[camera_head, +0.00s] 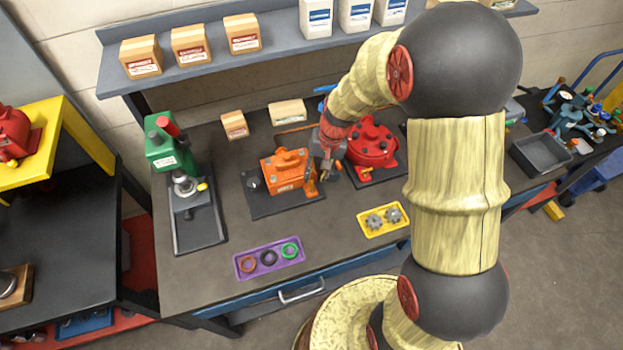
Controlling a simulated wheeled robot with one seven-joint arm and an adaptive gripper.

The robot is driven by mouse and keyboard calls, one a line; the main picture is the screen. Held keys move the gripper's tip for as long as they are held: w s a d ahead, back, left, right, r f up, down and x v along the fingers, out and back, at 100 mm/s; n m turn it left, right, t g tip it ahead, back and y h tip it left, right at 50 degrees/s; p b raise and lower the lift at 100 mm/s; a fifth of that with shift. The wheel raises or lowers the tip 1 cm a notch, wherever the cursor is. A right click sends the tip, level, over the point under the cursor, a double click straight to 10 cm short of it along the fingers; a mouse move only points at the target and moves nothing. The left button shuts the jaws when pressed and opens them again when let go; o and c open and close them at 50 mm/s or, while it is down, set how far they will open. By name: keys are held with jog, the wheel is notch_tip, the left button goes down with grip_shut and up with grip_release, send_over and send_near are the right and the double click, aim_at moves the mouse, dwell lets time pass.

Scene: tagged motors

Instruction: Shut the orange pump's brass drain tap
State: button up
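The orange pump (284,171) sits on a dark base plate (262,207) in the middle of the workbench. My arm reaches over from the right, and my gripper (325,174) points down at the pump's right end, between it and a red pump (371,143). The gripper's fingers are small and dark here, and I cannot tell whether they are open or shut, or whether they touch the pump. I cannot make out the orange pump's brass drain tap clearly; the gripper covers part of the pump's right end.
A green machine (168,150) with a small yellow tap stands left on a tray. A purple tray (239,269) with rings and a yellow tray (367,232) with gears lie near the front edge. Boxes (235,125) stand behind. Bare bench (325,222) lies in front of the pump.

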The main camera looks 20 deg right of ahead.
aim_at(311, 188)
jog(key=shift+w+a+f+b, duration=0.1)
jog(key=shift+a+f+b, duration=0.1)
jog(key=shift+f, duration=1.1)
jog(key=shift+w+a+f+b, duration=0.1)
jog(key=shift+a+f, duration=0.1)
jog(key=shift+f, duration=1.1)
jog(key=shift+w+a+f+b, duration=0.1)
jog(key=shift+a+f, duration=0.1)
jog(key=shift+f, duration=1.1)
jog(key=c, duration=0.3)
jog(key=c, duration=0.4)
grip_shut()
